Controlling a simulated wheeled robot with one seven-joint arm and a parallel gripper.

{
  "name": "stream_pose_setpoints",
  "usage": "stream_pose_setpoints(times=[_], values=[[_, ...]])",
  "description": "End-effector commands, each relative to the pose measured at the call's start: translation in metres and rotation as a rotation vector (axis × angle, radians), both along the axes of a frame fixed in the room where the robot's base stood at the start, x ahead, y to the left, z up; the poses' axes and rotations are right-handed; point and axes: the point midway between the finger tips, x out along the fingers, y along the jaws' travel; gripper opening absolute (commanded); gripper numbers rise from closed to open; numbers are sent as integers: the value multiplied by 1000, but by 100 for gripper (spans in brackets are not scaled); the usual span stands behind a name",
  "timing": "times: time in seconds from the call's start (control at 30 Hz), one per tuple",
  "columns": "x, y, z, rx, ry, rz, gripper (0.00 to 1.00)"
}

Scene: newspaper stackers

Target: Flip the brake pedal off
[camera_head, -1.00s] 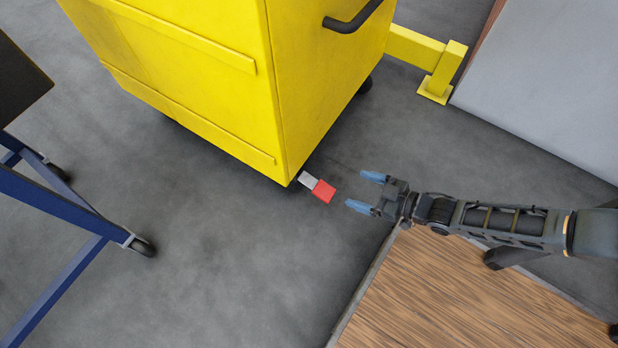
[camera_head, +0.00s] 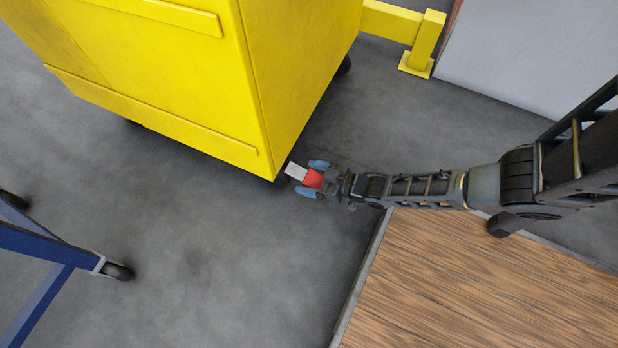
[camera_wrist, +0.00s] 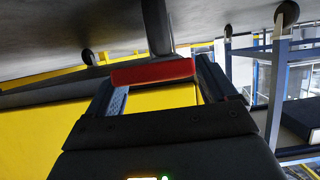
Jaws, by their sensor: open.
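The brake pedal (camera_head: 313,179) is a red tip on a short grey plate, sticking out low at the near corner of the yellow cart (camera_head: 300,80). My gripper (camera_head: 313,178) is open, its two blue fingers on either side of the red tip. In the wrist view the red pedal (camera_wrist: 152,71) spans the gap between the fingers (camera_wrist: 158,88). I cannot tell whether the fingers touch it. The pedal's hinge is hidden under the cart.
A blue-framed cart on casters (camera_head: 45,245) stands at the left. A wood-topped platform (camera_head: 460,275) lies under my arm at the lower right. A yellow post (camera_head: 425,45) stands behind. Grey floor (camera_head: 210,260) is clear at the centre left.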

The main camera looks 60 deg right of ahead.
Motion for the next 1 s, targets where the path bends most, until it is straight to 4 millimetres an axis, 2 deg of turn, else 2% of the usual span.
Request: stream_pose_setpoints(times=[0.37,1.0], values=[[7,0,-3,1,1,-1,85],[7,0,-3,1,1,-1,25]])
